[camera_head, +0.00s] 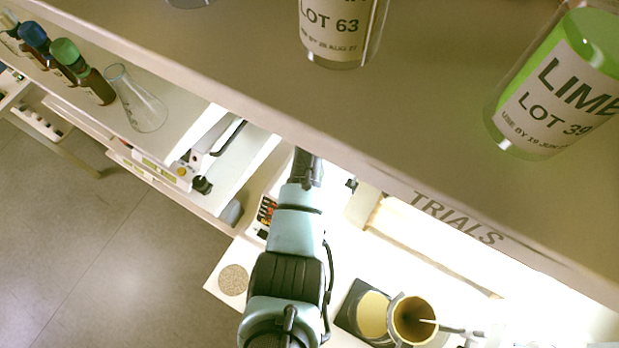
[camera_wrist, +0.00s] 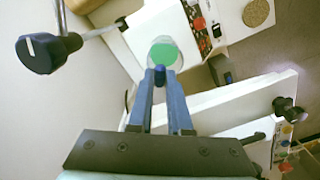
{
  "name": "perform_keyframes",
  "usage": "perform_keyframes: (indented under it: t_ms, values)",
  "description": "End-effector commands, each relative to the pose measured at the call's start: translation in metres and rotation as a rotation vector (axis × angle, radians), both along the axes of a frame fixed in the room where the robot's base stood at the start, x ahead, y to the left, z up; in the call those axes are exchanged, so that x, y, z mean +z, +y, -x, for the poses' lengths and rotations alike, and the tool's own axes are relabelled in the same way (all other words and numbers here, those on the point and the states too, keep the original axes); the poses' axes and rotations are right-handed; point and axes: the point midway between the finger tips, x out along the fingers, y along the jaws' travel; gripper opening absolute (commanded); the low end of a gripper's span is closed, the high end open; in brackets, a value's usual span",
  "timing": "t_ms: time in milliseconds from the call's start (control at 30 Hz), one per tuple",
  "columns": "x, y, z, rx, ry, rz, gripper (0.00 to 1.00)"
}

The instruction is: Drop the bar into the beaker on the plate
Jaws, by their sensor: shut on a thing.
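My gripper (camera_wrist: 160,71) is shut on a small dark blue bar (camera_wrist: 159,78) between its blue fingertips in the wrist view. A clear round beaker with green contents (camera_wrist: 164,53) shows just beyond the fingertips. The bar and fingertips overlap the beaker's near side in this picture; I cannot tell the height between them. In the head view that panel (camera_head: 266,212) shows left of my arm; the beaker and my fingertips are hidden there.
A shelf (camera_head: 240,60) with a lime bottle (camera_head: 555,90) overhangs my arm. A black knob on a rod (camera_wrist: 45,53) is left of the fingers. A speckled disc (camera_head: 233,280) and a mug (camera_head: 413,318) lie nearer. A flask (camera_head: 140,100) stands at left.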

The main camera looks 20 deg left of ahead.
Motion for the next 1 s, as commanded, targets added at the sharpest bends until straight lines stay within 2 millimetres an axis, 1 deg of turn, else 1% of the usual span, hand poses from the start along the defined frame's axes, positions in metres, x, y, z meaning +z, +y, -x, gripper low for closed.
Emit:
perform_keyframes:
  t_ms: [33, 200, 300, 533, 567, 600, 733, 767, 1000]
  values:
    - [-0.014, 0.0, 0.0, 0.0, 0.0, 0.0, 0.0]
    - [-0.029, 0.0, 0.0, 0.0, -0.001, -0.001, 0.0]
    - [-0.032, 0.0, 0.0, -0.001, -0.001, -0.001, 0.0]
    - [-0.031, 0.0, 0.0, -0.001, -0.001, -0.001, 0.0]
    - [-0.031, 0.0, 0.0, -0.001, -0.001, -0.001, 0.19]
    - [-0.031, 0.0, 0.0, -0.001, -0.001, -0.001, 0.26]
    - [-0.031, 0.0, 0.0, -0.001, -0.001, -0.001, 0.49]
    - [-0.031, 0.0, 0.0, -0.001, -0.001, -0.001, 0.52]
    - [-0.031, 0.0, 0.0, -0.001, -0.001, -0.001, 0.52]
